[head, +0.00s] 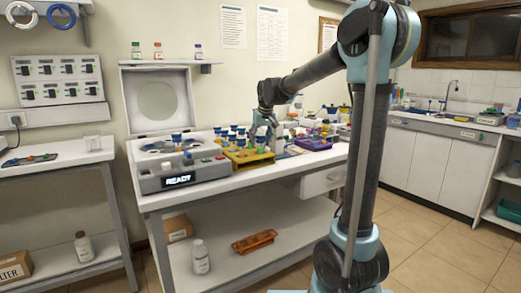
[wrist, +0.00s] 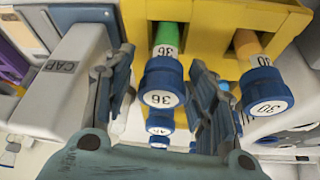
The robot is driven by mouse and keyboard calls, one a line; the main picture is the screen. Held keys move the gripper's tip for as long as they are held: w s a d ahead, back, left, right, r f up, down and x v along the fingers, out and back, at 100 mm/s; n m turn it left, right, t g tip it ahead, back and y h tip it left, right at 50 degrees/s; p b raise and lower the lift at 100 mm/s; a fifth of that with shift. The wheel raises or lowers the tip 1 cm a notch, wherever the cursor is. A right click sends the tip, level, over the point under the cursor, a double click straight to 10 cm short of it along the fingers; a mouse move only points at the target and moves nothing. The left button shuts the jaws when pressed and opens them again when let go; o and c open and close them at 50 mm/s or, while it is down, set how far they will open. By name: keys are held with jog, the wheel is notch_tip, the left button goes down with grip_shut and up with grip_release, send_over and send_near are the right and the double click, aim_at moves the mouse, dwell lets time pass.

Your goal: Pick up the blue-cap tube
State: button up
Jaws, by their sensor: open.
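A blue-cap tube (wrist: 163,82) marked 36, with a green body, sits at the yellow rack (wrist: 210,25) between my gripper's fingers. My gripper (wrist: 158,72) is open, with one finger on each side of this cap. I cannot tell whether either finger touches it. Another blue-cap tube (wrist: 264,92), marked 30 with an orange body, is right of the right finger. More blue caps (wrist: 160,124) show below, between the fingers. In the head view my gripper (head: 266,128) is over the right part of the yellow rack (head: 248,160), and its fingertips are hard to make out.
A grey block labelled CAP (wrist: 62,75) stands close to the left finger. On the bench, a centrifuge (head: 178,172) with its lid up and a READY display stands left of the rack. A purple rack (head: 312,143) is to the right.

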jog(key=shift+x, duration=1.35)
jog(key=shift+c, duration=0.2)
jog(key=c, duration=1.1)
jog(key=shift+r, duration=0.1)
